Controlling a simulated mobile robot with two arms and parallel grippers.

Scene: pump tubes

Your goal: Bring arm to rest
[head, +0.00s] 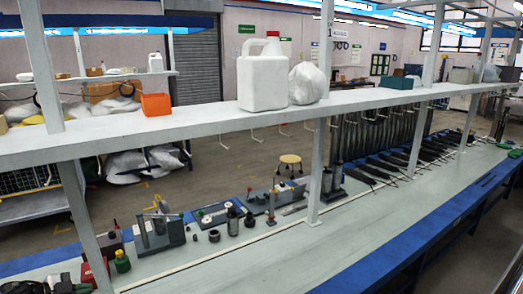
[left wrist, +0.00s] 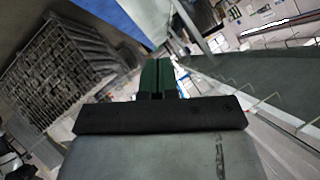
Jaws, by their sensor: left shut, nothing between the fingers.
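My left gripper (head: 82,287) is at the bottom left corner of the head view, low by the near left end of the bench. Only its dark body and green finger part show there. In the left wrist view the green fingers (left wrist: 157,76) are together, with nothing between them. My right gripper is not in view. Black pump tubes (head: 375,132) hang in a row behind the bench at the right. More dark tubes (head: 385,168) lie on the bench, far from my left gripper.
The long bench (head: 345,220) has a shelf (head: 190,122) above it on grey posts. A white jug (head: 263,80) and an orange bin (head: 155,104) stand on the shelf. Fixtures (head: 158,232) and a green-capped bottle (head: 121,261) stand near my left gripper. The bench's front middle is clear.

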